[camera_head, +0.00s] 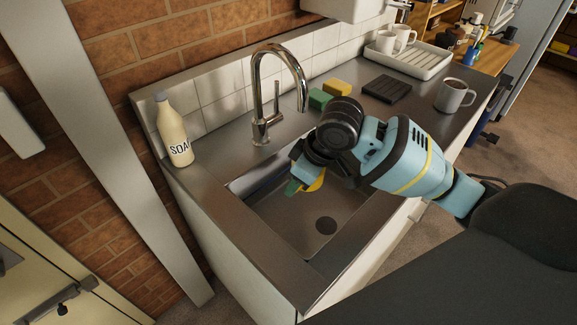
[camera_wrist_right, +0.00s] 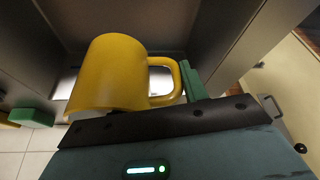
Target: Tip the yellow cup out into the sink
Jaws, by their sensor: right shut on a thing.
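The yellow cup (camera_wrist_right: 110,75) is in my right gripper, with its handle toward the green finger (camera_wrist_right: 190,80) in the wrist view. In the head view only a small yellow part of the cup (camera_head: 317,183) shows beneath the gripper. My right gripper (camera_head: 299,182) is shut on the cup, over the back part of the steel sink (camera_head: 325,246). The cup's inside is not visible, so I cannot tell what is in it. The sink floor around the drain looks bare. My left gripper is not in view.
The tap (camera_head: 258,95) stands behind the sink, close to my right gripper. A soap bottle (camera_head: 173,130) stands on the left counter. Green (camera_head: 320,99) and yellow (camera_head: 336,87) sponges, a dark ribbed mat (camera_head: 386,88) and a grey mug (camera_head: 453,95) stand to the right.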

